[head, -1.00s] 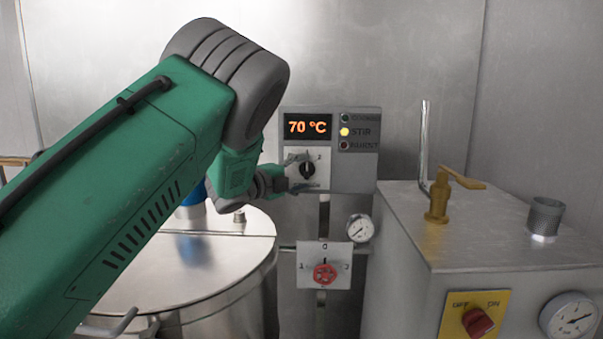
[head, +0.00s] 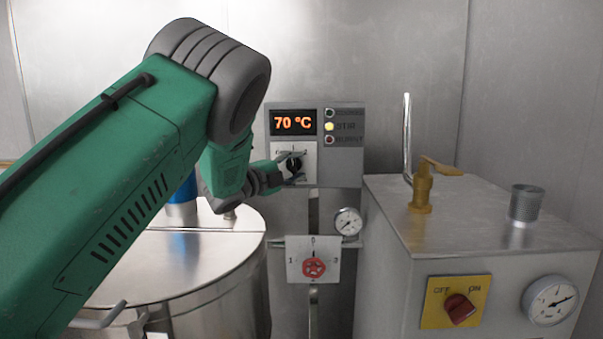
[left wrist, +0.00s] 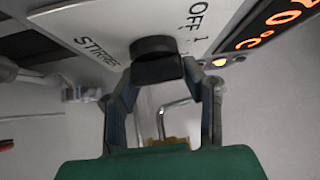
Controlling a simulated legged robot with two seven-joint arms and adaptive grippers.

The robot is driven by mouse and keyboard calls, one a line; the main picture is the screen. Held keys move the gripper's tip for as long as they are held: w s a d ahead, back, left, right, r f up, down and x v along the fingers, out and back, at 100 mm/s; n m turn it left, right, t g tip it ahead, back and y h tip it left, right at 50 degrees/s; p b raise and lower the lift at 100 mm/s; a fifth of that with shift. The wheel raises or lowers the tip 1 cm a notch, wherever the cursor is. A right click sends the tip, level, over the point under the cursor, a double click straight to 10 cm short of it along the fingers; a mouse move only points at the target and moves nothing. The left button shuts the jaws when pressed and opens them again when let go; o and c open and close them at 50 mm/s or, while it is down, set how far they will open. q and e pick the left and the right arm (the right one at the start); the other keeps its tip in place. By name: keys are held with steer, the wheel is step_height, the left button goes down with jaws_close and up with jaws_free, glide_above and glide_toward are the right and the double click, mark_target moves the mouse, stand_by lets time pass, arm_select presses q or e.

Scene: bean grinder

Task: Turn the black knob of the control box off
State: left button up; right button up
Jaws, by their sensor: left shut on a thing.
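The control box (head: 350,168) is grey and hangs on the back wall, with an orange display (head: 293,122) reading 70 °C. Its black knob (head: 293,164) sits on a white plate below the display. My left gripper (head: 299,167) reaches it from the left and is shut on it. In the left wrist view the black knob (left wrist: 155,50) lies between the two fingers of the left gripper (left wrist: 162,76), under the printed words OFF and STIRRER. The fingers partly hide the knob and plate in the head view, so its exact pointing is unclear. My right gripper is not in view.
A yellow lamp (head: 329,127) beside STIR is lit. A lidded steel vessel (head: 180,262) stands below my left arm. A metal cabinet (head: 480,230) with a red switch (head: 460,308) stands right.

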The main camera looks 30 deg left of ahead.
arm_select(q)
steer(key=n+t+b, duration=0.1)
steer(key=n+b, duration=0.1)
steer(key=n+t+y+b, duration=0.1)
steer(key=n+t+b, duration=0.1)
steer(key=b, duration=0.1)
steer(key=a+f+n+t+y+b, duration=0.1)
steer(key=n+b, duration=0.1)
steer(key=b, duration=0.1)
steer(key=shift+s+a+f+t, duration=0.1)
steer(key=shift+s+t, duration=0.05)
steer(key=shift+t, duration=0.15)
steer(key=shift+o, duration=0.2)
steer(key=shift+a+n+t+y+b, duration=0.15)
steer(key=shift+n+t+y+b, duration=0.35)
steer(key=shift+n+y+b, duration=0.5)
steer(key=shift+r+n+h, duration=0.2)
steer(key=shift+n+h, duration=0.1)
steer(key=o, duration=1.1)
steer(key=shift+o, duration=0.3)
steer(key=shift+w, duration=0.2)
steer(key=shift+s, duration=0.1)
